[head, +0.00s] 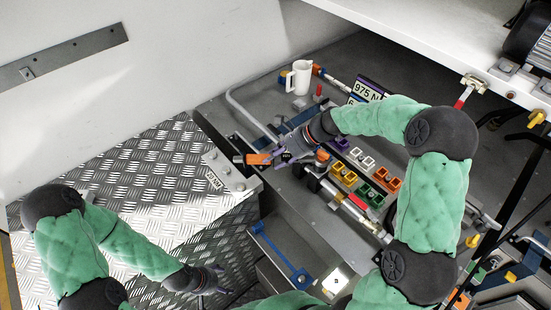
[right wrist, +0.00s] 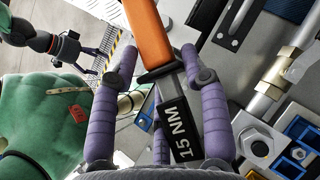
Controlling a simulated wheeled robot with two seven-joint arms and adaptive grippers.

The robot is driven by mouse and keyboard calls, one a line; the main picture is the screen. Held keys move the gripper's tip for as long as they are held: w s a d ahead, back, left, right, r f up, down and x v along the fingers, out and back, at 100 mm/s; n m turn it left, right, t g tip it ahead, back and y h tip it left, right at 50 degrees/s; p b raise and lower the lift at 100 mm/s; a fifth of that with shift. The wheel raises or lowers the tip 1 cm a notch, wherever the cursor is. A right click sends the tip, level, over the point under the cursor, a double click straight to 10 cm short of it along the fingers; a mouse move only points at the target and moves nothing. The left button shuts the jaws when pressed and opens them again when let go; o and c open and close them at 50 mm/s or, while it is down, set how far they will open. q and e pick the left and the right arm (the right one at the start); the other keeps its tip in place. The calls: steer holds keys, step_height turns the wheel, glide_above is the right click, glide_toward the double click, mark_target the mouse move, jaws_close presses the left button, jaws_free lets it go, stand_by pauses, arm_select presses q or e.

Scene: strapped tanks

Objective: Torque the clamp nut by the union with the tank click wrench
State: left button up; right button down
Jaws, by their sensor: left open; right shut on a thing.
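My right gripper (head: 284,157) is shut on a click wrench with an orange handle (head: 258,158), above the left part of the grey bench. In the right wrist view the purple fingers (right wrist: 160,66) close around the wrench just below its orange handle (right wrist: 148,32), and a black tag reads 15 NM (right wrist: 180,130). A brass union (right wrist: 288,66) on a silver pipe lies to the right of the fingers. A hex nut (right wrist: 259,148) sits on a plate below it; I cannot tell if it is the clamp nut. My left gripper (head: 214,279) is open and empty over the tread plate.
Several coloured bins (head: 362,158) stand right of my right gripper. A white jug (head: 299,77) and a number plate (head: 368,90) are behind. A labelled plate (head: 228,172) lies at the bench's left edge. A white shelf (head: 430,35) overhangs at upper right. The tread plate (head: 150,170) is clear.

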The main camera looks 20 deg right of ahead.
steer(key=shift+w, duration=0.1)
steer(key=shift+w+d+m+t+h, duration=0.15)
steer(key=shift+w+d+m+t, duration=0.2)
steer(key=shift+w+m, duration=0.25)
steer(key=shift+w+d+m+t+h, duration=0.15)
steer(key=shift+w+d+m+t, duration=0.05)
steer(key=shift+w+m+t, duration=0.35)
steer(key=shift+w, duration=0.1)
steer(key=shift+w+d+m+t+h, duration=0.25)
steer(key=shift+w+d+m+t, duration=0.1)
steer(key=shift+w+m, duration=0.2)
steer(key=shift+w+d+m+t+h, duration=0.3)
steer(key=shift+w+m, duration=0.1)
steer(key=shift+w, duration=0.1)
steer(key=shift+d+r, duration=0.1)
steer(key=shift+w+d+m+t+h+p, duration=0.35)
steer(key=shift+w+d+m+t+h, duration=0.1)
steer(key=shift+w+d+m, duration=0.45)
steer(key=shift+w, duration=0.15)
steer(key=shift+w+d+m+t+h, duration=0.3)
steer(key=shift+w+d+m+h, duration=0.2)
steer(key=shift+m, duration=0.2)
